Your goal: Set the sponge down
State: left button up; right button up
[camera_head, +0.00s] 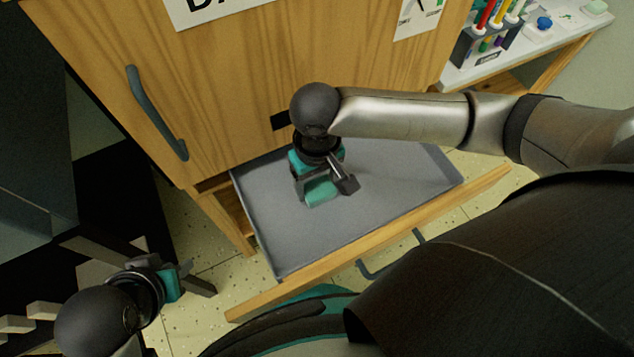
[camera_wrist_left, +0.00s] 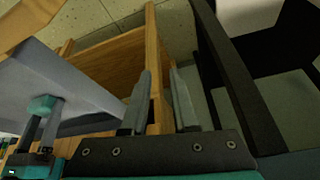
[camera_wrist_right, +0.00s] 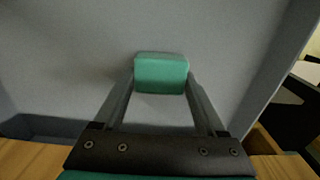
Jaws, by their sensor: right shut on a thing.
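The sponge is a small teal-green block (camera_head: 320,191), held over the open drawer (camera_head: 390,185) with the grey inside. My right gripper (camera_head: 327,187) points down and is shut on it. In the right wrist view the sponge (camera_wrist_right: 161,73) sits between the two fingertips, with the grey drawer floor behind it. It also shows in the left wrist view (camera_wrist_left: 42,104) between the right fingers. I cannot tell whether it touches the drawer floor. My left gripper (camera_head: 198,279) is empty, its fingers apart, low at the left outside the drawer.
The drawer is pulled out of a wooden cabinet (camera_head: 230,90) and is otherwise empty, with clear floor around the sponge. A grey handle (camera_head: 158,115) is on the cabinet. A pen holder (camera_head: 485,40) stands on a white shelf at the upper right.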

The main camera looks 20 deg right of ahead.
aim_at(317, 185)
jog(key=shift+f, duration=0.1)
jog(key=o, duration=1.1)
pick_arm(q)
jog(key=shift+f, duration=0.15)
pick_arm(e)
jog(key=shift+o, duration=0.2)
pick_arm(q)
jog(key=shift+f, duration=0.1)
pick_arm(e)
jog(key=shift+r, duration=0.35)
notch_tip(317, 185, up, 5)
jog(key=p, duration=0.4)
pick_arm(q)
jog(key=s+a+f+g+p, duration=0.1)
jog(key=s+f+g+p, duration=0.1)
jog(key=f, duration=1.2)
jog(key=shift+s+f+g+p, duration=0.35)
jog(key=shift+s+p, duration=0.55)
jog(key=shift+s, duration=0.2)
pick_arm(e)
notch_tip(317, 185, up, 7)
jog(key=shift+f, duration=0.2)
pick_arm(q)
jog(key=shift+a, duration=0.1)
